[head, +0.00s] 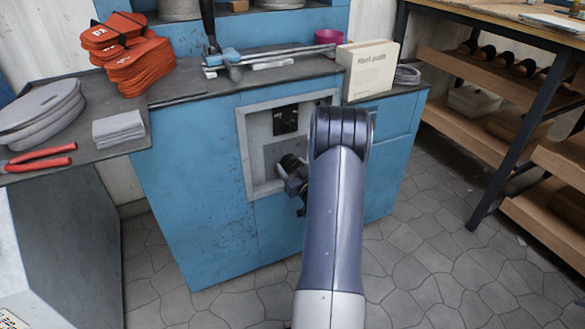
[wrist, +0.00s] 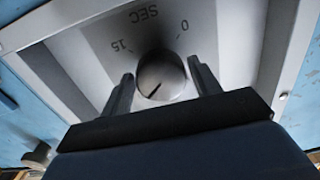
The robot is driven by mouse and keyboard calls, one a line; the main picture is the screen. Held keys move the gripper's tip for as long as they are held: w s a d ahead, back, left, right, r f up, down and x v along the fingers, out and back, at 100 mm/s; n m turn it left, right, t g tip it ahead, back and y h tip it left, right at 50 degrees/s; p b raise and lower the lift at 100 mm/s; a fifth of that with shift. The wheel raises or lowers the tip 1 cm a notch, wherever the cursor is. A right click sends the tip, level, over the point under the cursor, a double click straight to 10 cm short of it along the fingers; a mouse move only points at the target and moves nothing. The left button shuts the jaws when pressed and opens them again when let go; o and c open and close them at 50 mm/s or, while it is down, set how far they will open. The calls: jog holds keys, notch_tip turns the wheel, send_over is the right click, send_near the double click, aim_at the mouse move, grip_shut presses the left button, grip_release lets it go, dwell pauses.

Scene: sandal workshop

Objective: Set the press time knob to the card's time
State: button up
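The press time knob (wrist: 160,78) is a round silver dial on a grey panel, seen close up in the wrist view. Its dark pointer line runs from the centre toward the picture's lower left. Around it I read SEC, 15 and 0, with another mark at the right. My gripper (wrist: 161,76) has its two dark fingers on either side of the knob, very close to its rim; firm contact is not visible. In the head view my gripper (head: 290,180) is at the recessed panel (head: 248,160), and the knob is hidden. I cannot make out a card showing a time.
The panel is set in a blue cabinet (head: 195,190). On its dark top stand a cream Heat pads box (head: 368,70), metal bars and a pink cup (head: 328,37). Red sandal pieces (head: 135,65) and pliers (head: 40,158) lie left. The tiled floor at right is clear.

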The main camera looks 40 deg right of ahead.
jog(key=c, duration=0.6)
jog(key=shift+f, duration=0.1)
jog(key=shift+n+b, duration=0.3)
jog(key=shift+b, duration=0.2)
jog(key=shift+b, duration=0.35)
jog(key=shift+n, duration=0.4)
jog(key=o, duration=1)
jog(key=shift+c, duration=0.2)
